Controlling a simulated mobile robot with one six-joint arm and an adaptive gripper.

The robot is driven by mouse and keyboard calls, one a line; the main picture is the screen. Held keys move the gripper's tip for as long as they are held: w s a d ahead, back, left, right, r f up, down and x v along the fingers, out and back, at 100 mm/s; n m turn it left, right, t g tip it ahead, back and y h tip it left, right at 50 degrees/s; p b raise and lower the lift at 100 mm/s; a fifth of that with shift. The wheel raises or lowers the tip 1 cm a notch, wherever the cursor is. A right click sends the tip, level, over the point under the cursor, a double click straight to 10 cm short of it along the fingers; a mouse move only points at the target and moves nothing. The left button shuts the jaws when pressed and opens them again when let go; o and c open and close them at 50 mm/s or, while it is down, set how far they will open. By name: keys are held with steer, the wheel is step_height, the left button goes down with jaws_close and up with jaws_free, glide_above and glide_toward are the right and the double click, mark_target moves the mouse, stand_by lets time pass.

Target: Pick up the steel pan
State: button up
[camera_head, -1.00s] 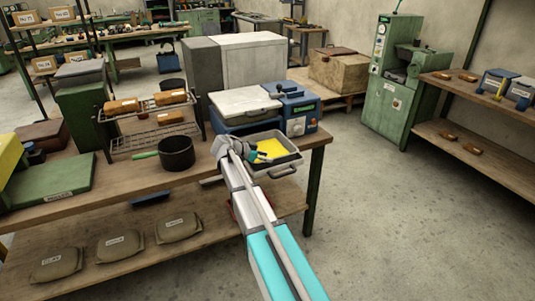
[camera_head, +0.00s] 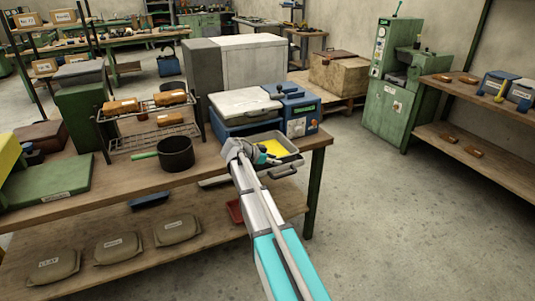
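A grey rectangular metal pan (camera_head: 293,159) with a yellow bottom and a front handle sits at the right end of the wooden workbench, in front of a blue machine. It looks like the steel pan. My gripper (camera_head: 268,158) is at the pan's left side and overlaps it in the view. Its small fingers have teal parts and lie over or beside the pan's left edge. I cannot tell whether they touch it, or whether they are open or shut. My wrist and arm hide the pan's near left part.
A black pot (camera_head: 176,153) with a green handle stands left of my gripper. A wire rack (camera_head: 152,141) with brown blocks is behind it. The blue machine (camera_head: 299,113) and a pale-lidded blue box (camera_head: 245,104) stand close behind the pan. The floor to the right is clear.

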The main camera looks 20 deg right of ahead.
jaws_close()
steer(key=shift+r, duration=0.15)
stand_by(0.4)
step_height(320, 180, up, 2)
steer(key=p, duration=0.2)
steer(key=shift+r+p, duration=0.25)
steer(key=shift+p, duration=0.15)
steer(key=s+a+r+p, duration=0.3)
steer(key=s+r+p, duration=0.7)
steer(key=s, duration=0.3)
steer(key=shift+s+a+r, duration=0.15)
steer(key=shift+s+a, duration=0.1)
steer(key=shift+a, duration=0.1)
